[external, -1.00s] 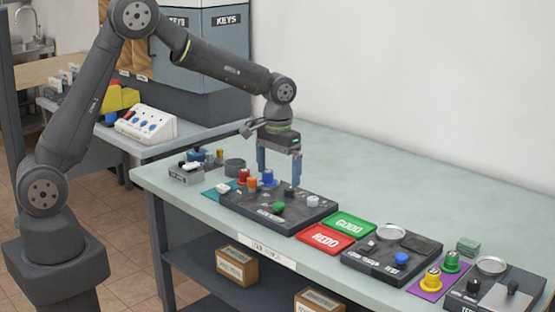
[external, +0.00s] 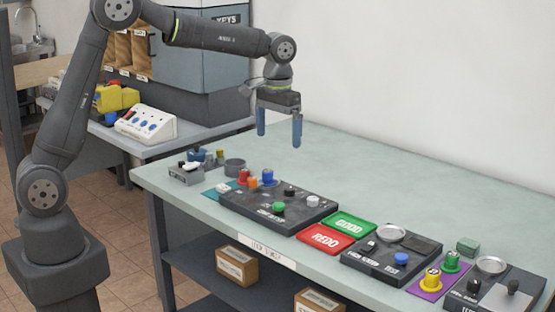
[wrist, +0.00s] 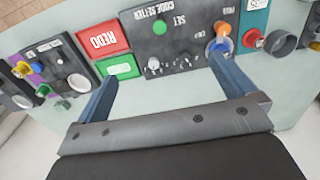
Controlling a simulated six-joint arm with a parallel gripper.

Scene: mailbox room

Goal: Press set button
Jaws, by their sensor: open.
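The dark code setter panel (external: 245,205) lies on the table in the external view. Its green button (external: 278,208) sits near its front edge. In the wrist view the green button (wrist: 159,27) is beside the label SET, at the top middle of the panel (wrist: 190,15). My gripper (external: 279,140) is open and empty, with its two blue fingers pointing down, well above the table behind the panel. In the wrist view my gripper (wrist: 163,78) has its fingers spread, and nothing is between them.
Red REDO (external: 325,238) and green GOOD (external: 349,225) trays lie right of the panel. Red, orange and blue (external: 267,177) knobs stand at its left. Another dark panel (external: 375,262) with a blue button lies farther right. The table behind is clear.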

